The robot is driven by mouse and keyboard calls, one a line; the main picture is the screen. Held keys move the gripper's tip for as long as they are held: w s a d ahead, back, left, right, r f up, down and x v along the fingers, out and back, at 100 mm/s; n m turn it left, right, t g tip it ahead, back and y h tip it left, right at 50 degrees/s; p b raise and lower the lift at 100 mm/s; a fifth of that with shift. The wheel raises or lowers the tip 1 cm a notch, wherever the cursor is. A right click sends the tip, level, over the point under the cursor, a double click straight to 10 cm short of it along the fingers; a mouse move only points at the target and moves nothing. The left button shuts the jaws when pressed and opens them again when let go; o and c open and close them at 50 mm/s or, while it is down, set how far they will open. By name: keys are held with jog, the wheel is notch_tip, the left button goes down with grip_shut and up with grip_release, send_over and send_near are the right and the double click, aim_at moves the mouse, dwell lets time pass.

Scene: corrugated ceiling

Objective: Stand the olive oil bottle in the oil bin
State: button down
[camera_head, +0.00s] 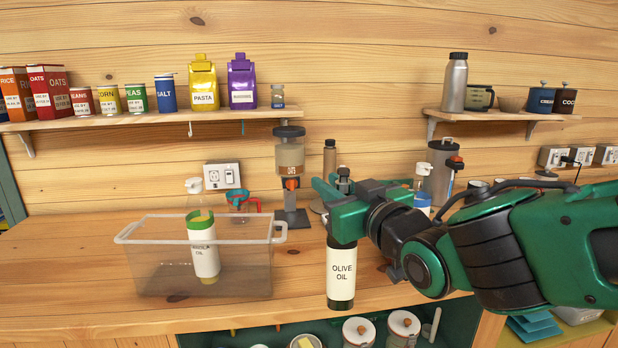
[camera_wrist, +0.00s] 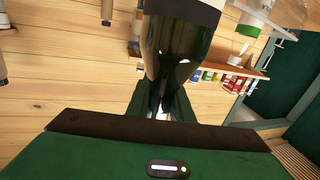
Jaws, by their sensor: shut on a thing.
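The olive oil bottle (camera_head: 341,275) is dark with a cream label and hangs upright in my gripper (camera_head: 340,200). My gripper is shut around its upper part, and the dark bottle also fills the middle of the wrist view (camera_wrist: 175,50). The bottle is to the right of the oil bin (camera_head: 205,270), apart from it, near the counter's front edge. I cannot tell whether its base touches the counter. The oil bin is a clear, open-topped container with a pale rim. A canola oil bottle (camera_head: 203,245) with a green and white label stands inside it.
A coffee grinder or dispenser (camera_head: 290,165) stands behind, between bin and bottle. A wall shelf (camera_head: 150,121) holds boxes, cans and bags. Free room shows in the bin's left part and on the counter's left (camera_head: 60,260).

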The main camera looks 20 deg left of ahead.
jog(key=w+d+f+m+t+h, duration=0.2)
jog(key=w+d+f, duration=0.6)
jog(key=d, duration=0.8)
jog(key=w+d+f+m+t+h, duration=0.2)
jog(key=w+d+f+m+h, duration=0.2)
jog(key=d, duration=1.2)
jog(key=w+d+f+m+t+h, duration=0.2)
jog(key=w+d+f+h, duration=0.5)
jog(key=w+d+f, duration=0.7)
jog(key=shift+w+d+m, duration=0.8)
jog(key=shift+w+d, duration=0.2)
jog(key=shift+w, duration=0.25)
